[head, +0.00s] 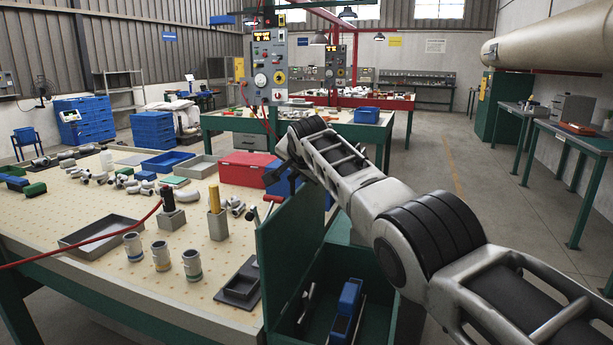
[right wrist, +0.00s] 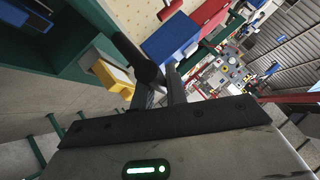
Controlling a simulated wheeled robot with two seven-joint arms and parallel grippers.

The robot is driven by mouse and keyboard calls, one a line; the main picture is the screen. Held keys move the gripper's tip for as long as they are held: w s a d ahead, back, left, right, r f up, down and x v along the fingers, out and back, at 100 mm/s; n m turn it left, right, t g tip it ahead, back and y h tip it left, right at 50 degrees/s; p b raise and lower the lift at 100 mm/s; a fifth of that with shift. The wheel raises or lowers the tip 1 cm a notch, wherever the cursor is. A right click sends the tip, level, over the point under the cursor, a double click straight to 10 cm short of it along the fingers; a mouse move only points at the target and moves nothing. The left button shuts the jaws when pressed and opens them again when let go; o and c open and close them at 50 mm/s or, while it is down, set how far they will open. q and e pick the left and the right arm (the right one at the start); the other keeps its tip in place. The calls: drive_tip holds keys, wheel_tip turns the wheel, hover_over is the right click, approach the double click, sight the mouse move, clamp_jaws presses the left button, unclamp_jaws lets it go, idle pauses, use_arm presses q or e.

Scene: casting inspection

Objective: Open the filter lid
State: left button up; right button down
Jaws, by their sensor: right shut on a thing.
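I cannot pick out the filter lid with certainty. A green box (head: 385,275) stands open below the arm, with a tall green panel (head: 283,245) upright at its left; whether this is the lid is unclear. My left gripper is out of view.
A red box (head: 250,166) and a blue bin (head: 283,182) lie close to the right gripper. A yellow block (right wrist: 112,77) is beside the fingers. Grey cups (head: 161,255), a grey tray (head: 88,242) and castings stand on the table. The aisle at right is clear.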

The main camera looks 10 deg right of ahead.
drive_tip(key=shift+w+a+r, duration=0.1)
drive_tip(key=shift+w+a, duration=0.2)
drive_tip(key=shift+a, duration=0.1)
drive_tip(key=c, duration=1.5)
unclamp_jaws()
drive_tip(key=shift+o, duration=0.5)
